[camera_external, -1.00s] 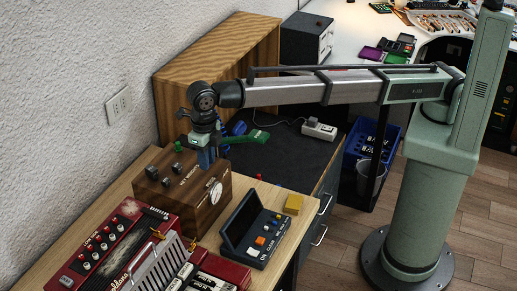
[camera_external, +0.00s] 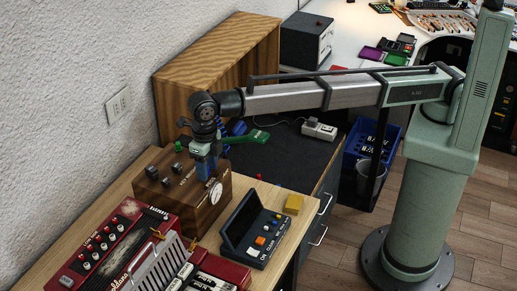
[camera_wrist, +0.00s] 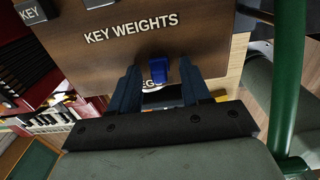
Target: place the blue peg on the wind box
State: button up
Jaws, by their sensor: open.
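A small upright blue peg (camera_wrist: 158,70) shows in the wrist view at the edge of a brown wooden box (camera_wrist: 130,45) lettered KEY WEIGHTS. My gripper (camera_wrist: 159,68) is open, with one dark blue finger on each side of the peg and gaps between. In the external view my gripper (camera_external: 207,172) points down at the top of the same wooden box (camera_external: 188,212), and its fingers hide the peg there. No label marks a wind box, so I cannot tell which thing it is.
A tall striped wooden cabinet (camera_external: 222,68) stands behind against the wall. A dark mat (camera_external: 290,160) has open room. A green part (camera_external: 250,138) lies behind my gripper.

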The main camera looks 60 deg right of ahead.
notch_tip(320, 180, up, 12)
jog(key=shift+r, duration=0.2)
dwell(0.5)
